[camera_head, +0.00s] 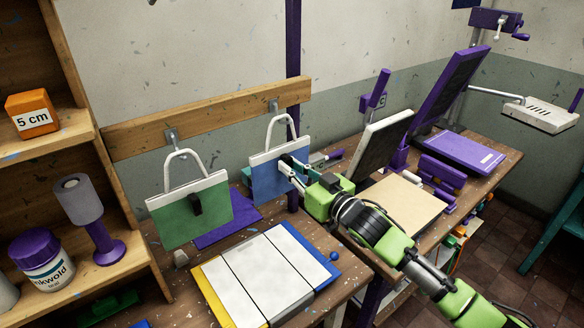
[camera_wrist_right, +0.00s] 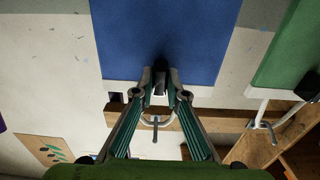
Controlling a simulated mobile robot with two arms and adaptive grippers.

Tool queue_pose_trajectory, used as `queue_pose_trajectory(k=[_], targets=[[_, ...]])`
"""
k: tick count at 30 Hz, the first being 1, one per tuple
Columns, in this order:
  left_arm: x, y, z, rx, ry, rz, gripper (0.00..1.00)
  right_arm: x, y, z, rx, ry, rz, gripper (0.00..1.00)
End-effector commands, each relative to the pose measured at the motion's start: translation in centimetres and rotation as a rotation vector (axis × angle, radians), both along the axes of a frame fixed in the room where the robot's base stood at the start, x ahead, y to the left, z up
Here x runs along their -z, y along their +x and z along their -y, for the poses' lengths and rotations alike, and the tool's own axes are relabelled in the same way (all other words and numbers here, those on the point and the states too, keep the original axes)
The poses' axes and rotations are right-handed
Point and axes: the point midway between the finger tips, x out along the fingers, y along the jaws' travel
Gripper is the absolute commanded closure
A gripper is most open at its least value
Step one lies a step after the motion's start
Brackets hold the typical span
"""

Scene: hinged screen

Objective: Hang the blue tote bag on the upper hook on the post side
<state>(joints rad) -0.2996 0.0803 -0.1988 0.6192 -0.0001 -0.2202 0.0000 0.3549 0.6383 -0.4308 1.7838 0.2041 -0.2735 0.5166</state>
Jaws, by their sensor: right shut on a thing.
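The blue tote bag (camera_head: 268,184) has a white top band and a pale handle loop, and it stands upright in front of the wooden rail. My right gripper (camera_head: 287,167) is shut on its dark front tab. In the right wrist view the blue bag (camera_wrist_right: 165,40) fills the upper middle, with the tab (camera_wrist_right: 160,68) between the fingertips of my right gripper (camera_wrist_right: 160,88). A grey hook (camera_head: 273,105) near the purple post (camera_head: 293,60) shows at the top of the blue bag's handle. I cannot tell whether the loop is around it. My left gripper is not in view.
A green tote bag (camera_head: 190,214) hangs at the left hook (camera_head: 172,136) of the wooden rail (camera_head: 215,112). A shelf unit (camera_head: 75,60) stands at the left. Below is a bench with a panelled board (camera_head: 262,275) and a purple mat (camera_head: 228,227). Purple devices stand at the right.

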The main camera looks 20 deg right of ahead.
Motion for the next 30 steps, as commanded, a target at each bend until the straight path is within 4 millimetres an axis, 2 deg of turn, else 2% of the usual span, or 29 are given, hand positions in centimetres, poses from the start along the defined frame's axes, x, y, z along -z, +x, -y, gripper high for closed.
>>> queue_pose_trajectory(k=[11,30], targets=[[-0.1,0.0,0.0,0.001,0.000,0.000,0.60,-0.1,-0.1,0.0,0.000,0.000,0.001,1.00],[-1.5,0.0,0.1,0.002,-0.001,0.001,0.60,-1.1,-1.9,0.7,0.000,-0.001,0.000,1.00]])
